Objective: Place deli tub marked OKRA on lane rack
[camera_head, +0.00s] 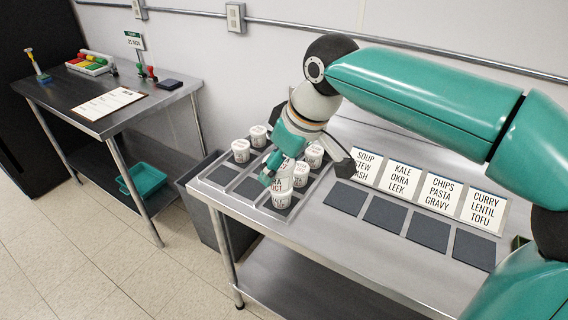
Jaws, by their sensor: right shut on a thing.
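My right gripper (274,168) reaches down over a grey compartment tray (222,192) at the left end of the steel table. It is shut on a white deli tub (285,172), partly covered by a finger; its label is too small to read surely. Other white lidded tubs stand in the tray, at the back (258,137), left (240,151), right (314,156) and front (281,198). The lane rack shows as a row of label cards with dark pads; the second card (400,179) reads KALE, OKRA, LEEK, with an empty pad (384,214) before it. My left gripper is out of view.
Other cards read CHIPS, PASTA, GRAVY (438,188) and CURRY, LENTIL, TOFU (482,205); the visible pads are bare. A grey bin (203,205) stands left of the table. A side table (107,127) holds a clipboard. The table's front strip is clear.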

